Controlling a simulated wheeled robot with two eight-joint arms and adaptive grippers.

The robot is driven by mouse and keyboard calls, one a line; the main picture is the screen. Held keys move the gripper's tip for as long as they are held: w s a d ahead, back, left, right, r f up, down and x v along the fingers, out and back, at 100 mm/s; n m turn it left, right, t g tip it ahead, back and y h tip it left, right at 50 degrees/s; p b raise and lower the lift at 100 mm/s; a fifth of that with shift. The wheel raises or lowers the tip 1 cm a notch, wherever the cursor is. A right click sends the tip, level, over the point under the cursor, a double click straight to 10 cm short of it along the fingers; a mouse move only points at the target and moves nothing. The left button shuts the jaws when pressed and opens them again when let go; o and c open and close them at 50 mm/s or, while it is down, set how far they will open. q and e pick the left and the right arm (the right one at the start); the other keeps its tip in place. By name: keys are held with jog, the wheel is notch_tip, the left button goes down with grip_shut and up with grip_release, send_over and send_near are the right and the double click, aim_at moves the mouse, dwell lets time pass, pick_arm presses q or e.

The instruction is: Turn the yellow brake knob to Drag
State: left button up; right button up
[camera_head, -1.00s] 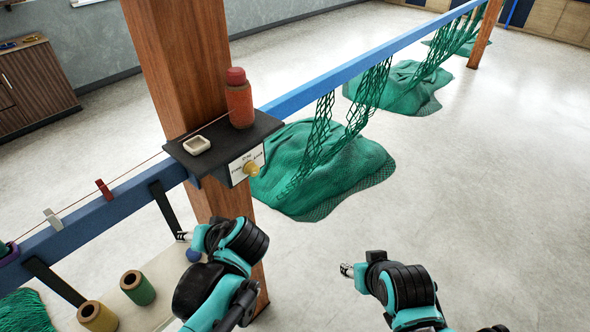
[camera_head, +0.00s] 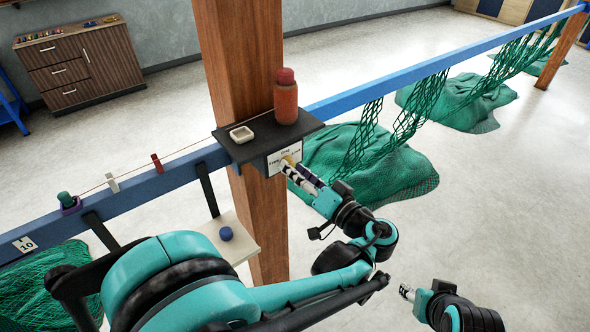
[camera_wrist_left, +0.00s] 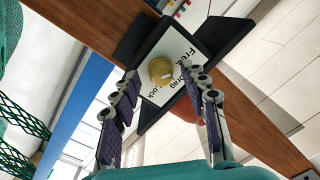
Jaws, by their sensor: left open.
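The yellow brake knob (camera_head: 291,158) sits on a white label plate (camera_head: 278,163) on the front of a dark shelf on the wooden post. In the left wrist view the round knob (camera_wrist_left: 161,70) shows face on, with the words Free, Drag and Lock on the plate (camera_wrist_left: 188,58) beside it. Its pointing direction is too unclear to tell. My left gripper (camera_head: 291,170) is open in front of the knob, with its fingertips on either side of it. I cannot tell whether they touch it. My right gripper (camera_head: 405,291) hangs low at the right; its jaws are too small to read.
On the dark shelf (camera_head: 246,152) stand a red bottle (camera_head: 286,102) and a small white dish (camera_head: 242,135). The blue rail (camera_head: 150,187) carries clips. Green nets (camera_head: 345,165) hang right of the post. A lower shelf (camera_head: 243,250) holds a blue ball (camera_head: 226,234).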

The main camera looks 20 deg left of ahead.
pick_arm(q)
jog(key=shift+w+a, duration=0.3)
jog(key=shift+a, duration=0.2)
grip_shut()
jog(key=shift+m, duration=0.3)
jog(key=m+b, duration=0.1)
jog(key=m, duration=1)
jog(key=shift+r+m, duration=0.1)
jog(key=shift+m, duration=0.2)
dwell(0.3)
grip_release()
